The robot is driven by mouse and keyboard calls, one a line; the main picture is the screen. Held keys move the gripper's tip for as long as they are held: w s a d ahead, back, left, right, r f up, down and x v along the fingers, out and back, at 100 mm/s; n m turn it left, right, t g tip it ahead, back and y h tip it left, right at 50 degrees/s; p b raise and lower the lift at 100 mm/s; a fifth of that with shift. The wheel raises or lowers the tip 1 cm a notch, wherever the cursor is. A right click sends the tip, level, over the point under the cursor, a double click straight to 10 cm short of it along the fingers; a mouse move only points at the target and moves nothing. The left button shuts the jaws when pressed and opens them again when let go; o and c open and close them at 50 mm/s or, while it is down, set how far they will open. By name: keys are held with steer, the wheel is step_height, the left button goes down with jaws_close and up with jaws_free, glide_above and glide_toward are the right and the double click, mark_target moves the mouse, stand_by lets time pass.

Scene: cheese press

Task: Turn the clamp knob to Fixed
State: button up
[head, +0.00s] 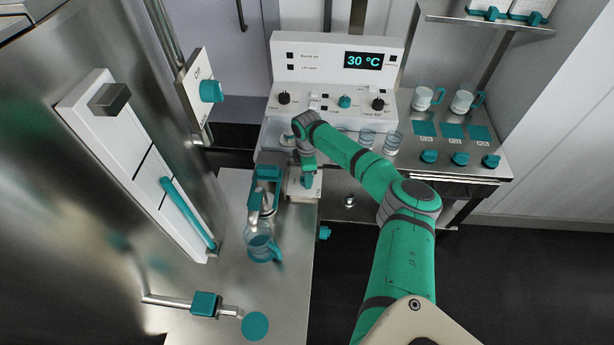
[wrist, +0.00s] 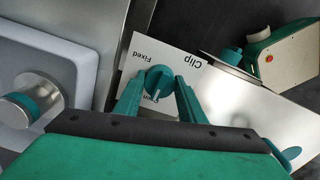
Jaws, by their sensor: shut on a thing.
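The clamp knob (wrist: 159,76) is a round teal knob on a white plate (wrist: 186,65) in the wrist view. The plate reads "Clip", with "Fixed" at the upper left and another, partly hidden label lower left, all upside down. A pale mark on the knob points toward the bottom of the picture, away from "Fixed". My gripper (wrist: 157,83) has a finger on each side of the knob and is shut on it. In the head view my gripper (head: 307,178) reaches down to the white plate (head: 296,190), and hides most of the knob.
A clear jug (head: 262,247) stands on the steel counter (head: 235,200) to the left of the arm. A control panel (head: 325,103) with several knobs and a "30 °C" display is behind. Glasses (head: 392,142) and mugs (head: 423,97) stand to the right.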

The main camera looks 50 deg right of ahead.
steer(key=m, duration=0.3)
steer(key=shift+a, duration=0.15)
steer(key=m, duration=1.5)
steer(key=shift+m, duration=0.4)
steer(key=shift+r+m, duration=0.1)
steer(key=shift+m, duration=2.2)
steer(key=shift+d, duration=0.2)
steer(key=o, duration=1)
steer(key=shift+o, duration=0.2)
steer(key=shift+a, duration=0.1)
